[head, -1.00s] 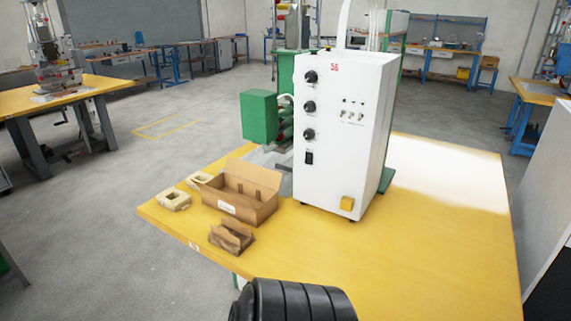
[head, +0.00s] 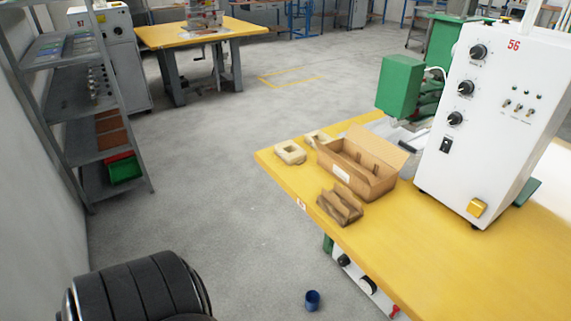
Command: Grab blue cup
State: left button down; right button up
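A small dark blue cup (head: 312,300) stands on the grey floor at the bottom middle of the head view. It is just left of the yellow table's lower front side and looks upright. Neither of my grippers shows in the head view. A black ribbed part at the bottom left looks like a piece of my own arm, well left of the cup.
A yellow table (head: 440,262) carries a white control box (head: 490,120), a cardboard box (head: 355,170) and a smaller cardboard piece (head: 340,205). A grey shelf rack (head: 95,175) stands at the left wall. Floor between rack and table is clear.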

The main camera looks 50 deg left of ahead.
aim_at(312, 297)
jog(key=u, duration=1.35)
jog(key=i+j+z, duration=0.1)
jog(key=i+z, duration=0.15)
